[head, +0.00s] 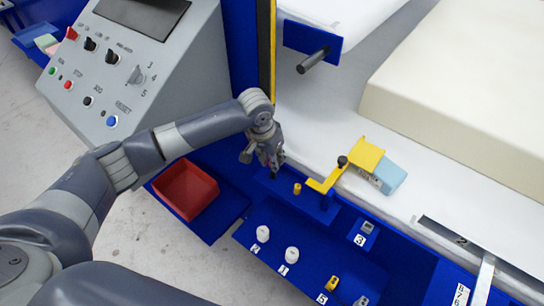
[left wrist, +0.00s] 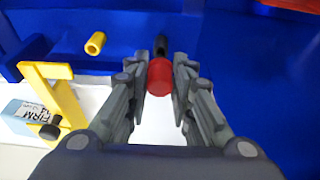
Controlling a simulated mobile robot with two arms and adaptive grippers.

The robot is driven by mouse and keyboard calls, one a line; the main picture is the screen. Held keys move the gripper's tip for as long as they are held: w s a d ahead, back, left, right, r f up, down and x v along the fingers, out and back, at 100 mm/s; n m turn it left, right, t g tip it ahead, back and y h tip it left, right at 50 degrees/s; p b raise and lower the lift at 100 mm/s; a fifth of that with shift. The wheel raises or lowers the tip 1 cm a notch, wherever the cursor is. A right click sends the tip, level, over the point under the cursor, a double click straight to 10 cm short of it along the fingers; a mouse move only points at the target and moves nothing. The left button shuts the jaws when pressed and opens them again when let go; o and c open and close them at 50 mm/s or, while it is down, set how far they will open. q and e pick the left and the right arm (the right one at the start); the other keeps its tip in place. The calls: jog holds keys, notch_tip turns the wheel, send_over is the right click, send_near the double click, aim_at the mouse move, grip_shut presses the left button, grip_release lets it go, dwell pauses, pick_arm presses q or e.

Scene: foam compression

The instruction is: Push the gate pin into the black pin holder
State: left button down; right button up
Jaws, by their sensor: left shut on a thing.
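My left gripper (head: 270,162) is shut on the gate pin, whose red round head (left wrist: 160,76) shows between the fingers in the left wrist view. The black pin holder (left wrist: 161,45) shows just beyond the red head, and the two look lined up. In the head view a small dark part (head: 274,175) shows directly under the fingers, on the blue rail. I cannot tell how far the pin is in the holder. My right gripper is not in view.
A yellow peg (head: 297,188) stands beside the holder. A yellow bracket with a black knob (head: 342,161) and a light-blue block (head: 390,177) are to the right. A red bin (head: 186,190) is left below; a grey control console (head: 130,70) stands behind my arm.

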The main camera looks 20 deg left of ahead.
pick_arm(q)
jog(key=shift+s+x, duration=0.15)
jog(key=shift+x, duration=0.6)
jog(key=shift+s+x, duration=0.2)
jog(key=shift+x, duration=0.55)
dwell(0.4)
jog(key=c, duration=1.3)
grip_release()
jog(key=shift+a+f, duration=0.15)
jog(key=shift+w+d+p+v, duration=0.1)
jog(key=shift+w+p+v, duration=0.1)
jog(key=shift+p+v, duration=0.85)
jog(key=shift+w+d+p+v, duration=0.1)
jog(key=shift+w+p+v, duration=0.15)
jog(key=shift+p+v, duration=0.8)
jog(key=shift+w+d+p+v, duration=0.1)
jog(key=shift+w+p+v, duration=0.1)
jog(key=shift+p+v, duration=0.8)
jog(key=v, duration=1.2)
